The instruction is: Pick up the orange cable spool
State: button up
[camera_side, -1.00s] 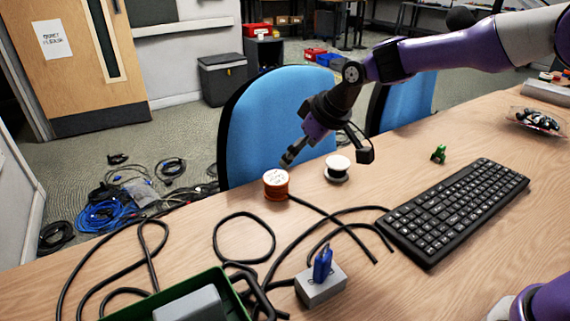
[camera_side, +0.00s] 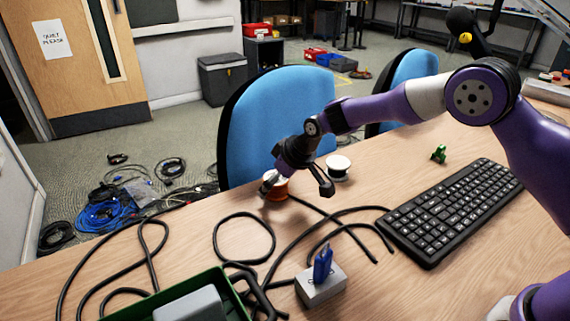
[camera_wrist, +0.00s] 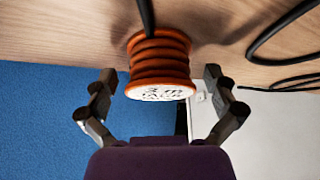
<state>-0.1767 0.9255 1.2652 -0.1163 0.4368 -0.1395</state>
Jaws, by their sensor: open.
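The orange cable spool (camera_side: 277,192) stands on the table near its far edge, below the blue chair. My gripper (camera_side: 296,188) is low over it in the side view, and one finger covers part of the spool's top. In the wrist view the spool (camera_wrist: 160,66) lies ahead, between the two spread fingers of my gripper (camera_wrist: 161,104). Its white lettered end faces the camera. The fingers are open, with a gap on each side of the spool, and hold nothing.
A white-topped spool (camera_side: 338,167) stands close to the right. Black cables (camera_side: 330,228) lie in front on the table. A grey box with a blue plug (camera_side: 321,285), a green tray (camera_side: 222,284), a keyboard (camera_side: 450,208) and a small green item (camera_side: 438,153) are also there. A blue chair (camera_side: 275,115) stands behind.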

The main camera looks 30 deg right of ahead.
jog(key=c, duration=1.2)
jog(key=shift+c, duration=0.2)
